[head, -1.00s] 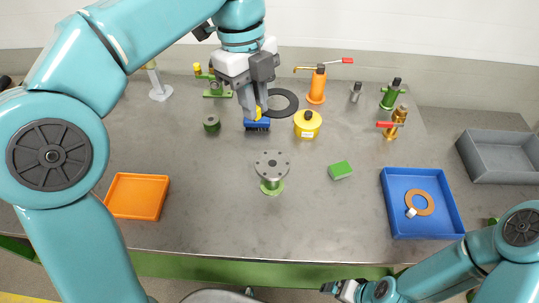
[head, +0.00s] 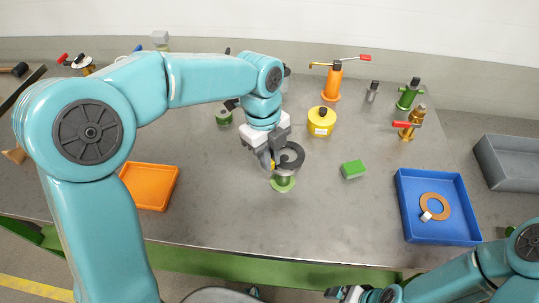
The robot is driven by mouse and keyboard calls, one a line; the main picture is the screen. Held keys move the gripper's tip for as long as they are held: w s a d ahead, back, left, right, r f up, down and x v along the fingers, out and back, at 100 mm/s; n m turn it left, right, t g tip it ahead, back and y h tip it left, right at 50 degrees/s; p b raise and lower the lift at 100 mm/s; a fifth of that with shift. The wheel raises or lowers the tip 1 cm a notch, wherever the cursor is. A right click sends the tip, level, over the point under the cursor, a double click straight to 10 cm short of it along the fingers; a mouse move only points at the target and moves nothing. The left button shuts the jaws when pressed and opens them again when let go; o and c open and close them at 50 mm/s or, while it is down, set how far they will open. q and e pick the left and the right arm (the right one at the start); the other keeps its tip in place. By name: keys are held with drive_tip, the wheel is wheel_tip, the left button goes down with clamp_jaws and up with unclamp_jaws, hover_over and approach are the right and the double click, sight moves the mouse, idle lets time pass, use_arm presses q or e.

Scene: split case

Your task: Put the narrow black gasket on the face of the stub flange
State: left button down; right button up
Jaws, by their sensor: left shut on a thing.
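The narrow black gasket (head: 292,153) is a dark ring in the head view. My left gripper (head: 273,161) is shut on its left side and holds it over the stub flange (head: 284,183). The ring covers most of the flange's grey face; the green foot shows below. I cannot tell whether the ring touches the face or is slightly above it. My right gripper (head: 345,292) is low at the bottom edge, partly cut off, away from the flange; its jaws are too small to read.
A blue tray (head: 408,233) holds a brown ring (head: 436,205) and a small white piece. An orange tray (head: 150,204) is at the left. The table in front of the flange is clear.

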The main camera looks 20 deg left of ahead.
use_arm(q)
drive_tip(key=shift+f, duration=0.1)
drive_tip(key=c, duration=1.5)
unclamp_jaws()
drive_tip(key=shift+f, duration=0.1)
drive_tip(key=o, duration=0.4)
wheel_tip(320, 180, up, 12)
drive_tip(key=a+p, duration=0.1)
drive_tip(key=shift+w+a+r, duration=0.2)
drive_tip(key=shift+w+a, duration=0.15)
drive_tip(key=shift+w, duration=0.1)
